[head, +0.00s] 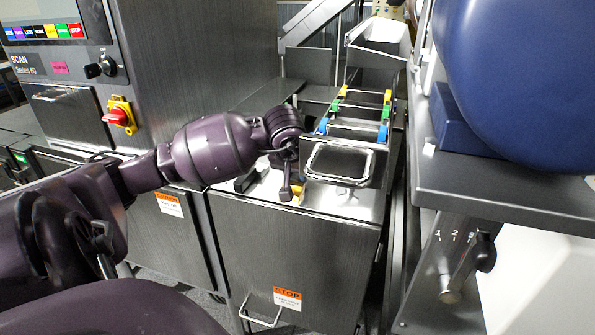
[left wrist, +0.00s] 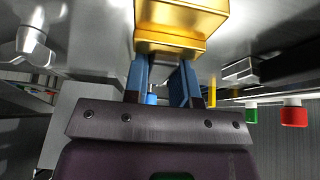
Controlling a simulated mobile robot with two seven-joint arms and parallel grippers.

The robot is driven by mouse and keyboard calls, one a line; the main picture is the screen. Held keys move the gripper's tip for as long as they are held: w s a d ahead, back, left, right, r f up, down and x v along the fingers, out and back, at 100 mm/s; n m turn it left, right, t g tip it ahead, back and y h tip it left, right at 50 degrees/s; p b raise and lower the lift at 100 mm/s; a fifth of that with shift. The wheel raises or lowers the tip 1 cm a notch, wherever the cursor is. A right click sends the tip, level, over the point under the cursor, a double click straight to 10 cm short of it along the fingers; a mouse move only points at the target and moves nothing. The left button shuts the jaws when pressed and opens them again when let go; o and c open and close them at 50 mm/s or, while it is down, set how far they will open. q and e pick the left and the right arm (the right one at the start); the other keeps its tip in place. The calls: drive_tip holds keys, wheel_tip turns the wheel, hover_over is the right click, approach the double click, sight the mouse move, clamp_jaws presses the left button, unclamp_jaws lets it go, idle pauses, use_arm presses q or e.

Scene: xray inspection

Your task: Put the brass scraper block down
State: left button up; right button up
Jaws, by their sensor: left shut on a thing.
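The brass scraper block (left wrist: 182,20) is a gold, box-shaped piece with a stepped lower edge, at the top of the left wrist view. The blue fingers of my left gripper (left wrist: 166,66) are shut on it. In the head view my left gripper (head: 288,172) points down over the front of a steel counter, and a small bit of the brass block (head: 299,191) shows beside it; the rest is hidden. I cannot tell whether the block touches the counter. My right gripper is not in view.
A steel rack (head: 338,165) with a handle-like frame and blue, green and yellow clips stands just right of the gripper. A dark low item (head: 245,180) lies left of it. A scanner cabinet (head: 190,70) is behind left; a steel shelf (head: 500,185) is at right.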

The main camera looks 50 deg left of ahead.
use_arm(q)
drive_tip(key=o, duration=0.9)
